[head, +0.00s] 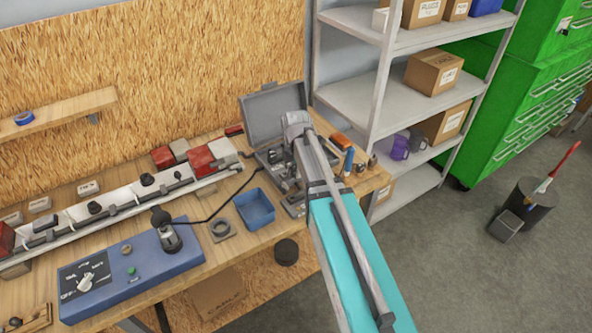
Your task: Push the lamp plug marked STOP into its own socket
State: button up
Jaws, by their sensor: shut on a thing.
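My gripper (291,203) is only partly in view, below my wrist at the right end of the bench. My arm covers much of it. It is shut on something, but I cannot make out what. A white lamp board (128,202) with red lamps (204,163) at its ends lies along the back of the bench. Dark fittings, including one (147,179), sit along it. No STOP mark is readable on a plug, and I cannot tell which socket matches it. A dark plug-like piece (166,236) stands on the blue control box (140,268).
A black cable (222,205) runs from the blue box to the right. A grey shelf rack (345,75) stands at the right.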

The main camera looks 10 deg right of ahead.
dwell(0.4)
jog(key=w+d+f+b, duration=0.1)
jog(key=w+f+b, duration=0.1)
jog(key=w, duration=1)
jog(key=w+d+f+b, duration=0.1)
jog(key=w+f+b, duration=0.2)
jog(key=w, duration=1)
jog(key=shift+w, duration=0.2)
dwell(0.6)
jog(key=shift+f, duration=0.2)
jog(key=shift+a+f+b, duration=0.1)
jog(key=shift+f+b, duration=1.6)
jog(key=shift+b, duration=0.2)
jog(key=shift+f+b, duration=1.05)
jog(key=shift+b, duration=0.05)
jog(key=shift+f+b, duration=0.45)
dwell(0.6)
